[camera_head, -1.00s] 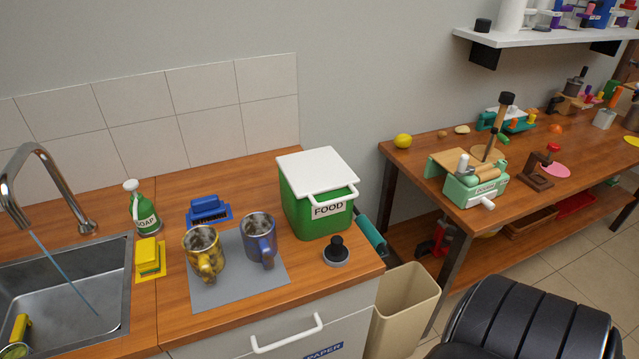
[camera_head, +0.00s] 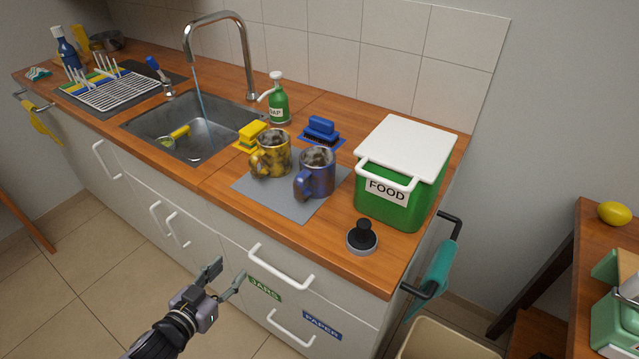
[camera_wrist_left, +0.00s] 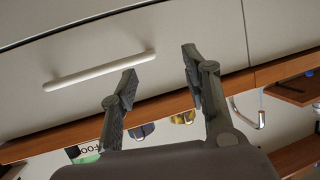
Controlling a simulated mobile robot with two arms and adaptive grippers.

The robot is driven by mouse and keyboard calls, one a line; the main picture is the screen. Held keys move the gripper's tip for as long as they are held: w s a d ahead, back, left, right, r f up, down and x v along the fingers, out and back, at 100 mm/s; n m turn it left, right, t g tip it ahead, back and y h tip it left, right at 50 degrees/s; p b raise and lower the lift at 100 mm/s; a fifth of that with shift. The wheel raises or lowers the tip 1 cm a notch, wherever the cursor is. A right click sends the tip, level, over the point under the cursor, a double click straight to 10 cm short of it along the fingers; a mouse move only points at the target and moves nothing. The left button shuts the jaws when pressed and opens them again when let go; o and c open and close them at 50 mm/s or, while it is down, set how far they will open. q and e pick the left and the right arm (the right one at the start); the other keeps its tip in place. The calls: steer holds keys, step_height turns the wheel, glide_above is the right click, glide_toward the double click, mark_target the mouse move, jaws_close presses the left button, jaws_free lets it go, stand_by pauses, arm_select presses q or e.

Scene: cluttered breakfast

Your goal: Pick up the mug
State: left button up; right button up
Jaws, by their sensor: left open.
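Two dirty mugs stand upright on a grey mat (camera_head: 253,189) on the wooden counter. The yellow mug (camera_head: 274,152) is on the left and the blue mug (camera_head: 319,172) on the right, with handles toward the front. My left gripper (camera_head: 228,276) is open and empty, in front of the cabinet drawers and below the counter top, well apart from both mugs. In the left wrist view the open fingers (camera_wrist_left: 160,68) show before a white drawer front. Parts of the blue mug (camera_wrist_left: 142,131) and yellow mug (camera_wrist_left: 183,117) show beyond the counter edge. My right gripper is not in view.
A green FOOD box (camera_head: 403,208) with a white lid stands right of the mugs. A black-knobbed stopper (camera_head: 362,238) is near the front edge. A blue brush (camera_head: 321,130), yellow sponge (camera_head: 252,132) and soap bottle (camera_head: 279,104) are behind. The sink (camera_head: 190,125) is left. Drawer handles (camera_head: 280,268) project forward.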

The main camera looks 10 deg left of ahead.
arm_select(q)
steer(key=d+r+m+t+h+b, duration=0.15)
steer(key=d+r, duration=0.25)
steer(key=r, duration=0.4)
steer(key=d+r+t+h, duration=0.1)
steer(key=d+r+h, duration=0.2)
steer(key=r, duration=0.4)
steer(key=p, duration=0.2)
glide_toward(296, 191)
steer(key=shift+y, duration=0.25)
steer(key=x, duration=0.5)
steer(key=shift+x, duration=0.75)
steer(key=p+x, duration=0.1)
steer(key=x, duration=0.3)
steer(key=shift+w+d+r, duration=0.1)
steer(key=shift+d, duration=0.1)
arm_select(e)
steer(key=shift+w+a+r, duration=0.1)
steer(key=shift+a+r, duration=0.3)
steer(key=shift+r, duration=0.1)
arm_select(q)
steer(key=shift+c, duration=0.4)
steer(key=shift+c, duration=0.7)
jaws_close()
